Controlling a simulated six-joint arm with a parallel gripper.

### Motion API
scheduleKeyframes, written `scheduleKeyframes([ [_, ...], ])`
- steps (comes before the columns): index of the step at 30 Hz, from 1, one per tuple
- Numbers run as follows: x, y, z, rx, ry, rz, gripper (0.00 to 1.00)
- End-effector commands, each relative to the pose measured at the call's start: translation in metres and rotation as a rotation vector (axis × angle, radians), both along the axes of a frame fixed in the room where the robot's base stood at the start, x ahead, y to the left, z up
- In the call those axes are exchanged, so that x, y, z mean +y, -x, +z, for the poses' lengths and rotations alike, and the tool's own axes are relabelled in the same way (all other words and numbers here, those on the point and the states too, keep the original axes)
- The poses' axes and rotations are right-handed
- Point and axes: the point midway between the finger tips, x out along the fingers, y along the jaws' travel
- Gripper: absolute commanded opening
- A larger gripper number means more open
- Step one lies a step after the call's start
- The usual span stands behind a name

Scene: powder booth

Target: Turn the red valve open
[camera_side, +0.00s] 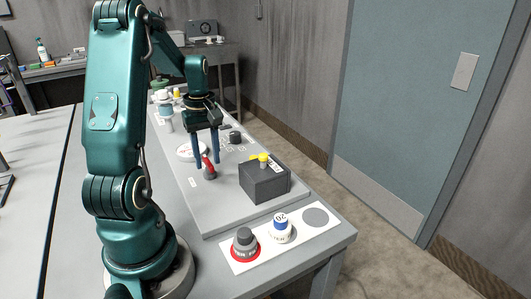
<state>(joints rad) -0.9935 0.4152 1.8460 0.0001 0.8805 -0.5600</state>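The red valve (208,167) shows as a small red handle standing up from the grey board (217,209) on the table. My gripper (206,164) points straight down over it, with its two blue fingers apart. One finger is left of the red handle and the other is right of it. The handle's top lies between or close to the fingertips in this view. I cannot tell whether either finger touches it.
A dark grey box (262,184) with a yellow knob on top stands right of the valve. A white plate (241,263) at the front holds a grey-topped jar (244,243) and a blue-and-white jar (281,229). A white round dish (190,150) and a black knob (235,137) lie behind the valve.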

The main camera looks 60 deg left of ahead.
Motion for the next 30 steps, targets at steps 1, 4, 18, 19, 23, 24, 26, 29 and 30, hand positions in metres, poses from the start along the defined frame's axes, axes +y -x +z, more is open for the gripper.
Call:
scheduleKeyframes([
  [1,0.000,0.000,0.000,0.000,0.000,0.000,0.45],
  [4,0.000,0.000,0.000,0.000,0.000,0.001,0.45],
  [18,0.001,-0.001,0.036,-0.003,-0.006,0.001,0.45],
  [19,0.001,-0.001,0.040,-0.003,-0.004,0.001,0.45],
  [23,0.000,0.000,0.049,-0.002,-0.003,0.001,0.45],
  [24,0.000,0.000,0.051,-0.001,-0.001,0.001,0.45],
  [26,0.000,0.000,0.051,0.000,-0.001,0.001,0.45],
  [29,0.000,0.000,0.051,0.000,0.000,0.001,0.45],
  [30,0.000,0.000,0.051,0.000,0.000,0.001,0.45],
])
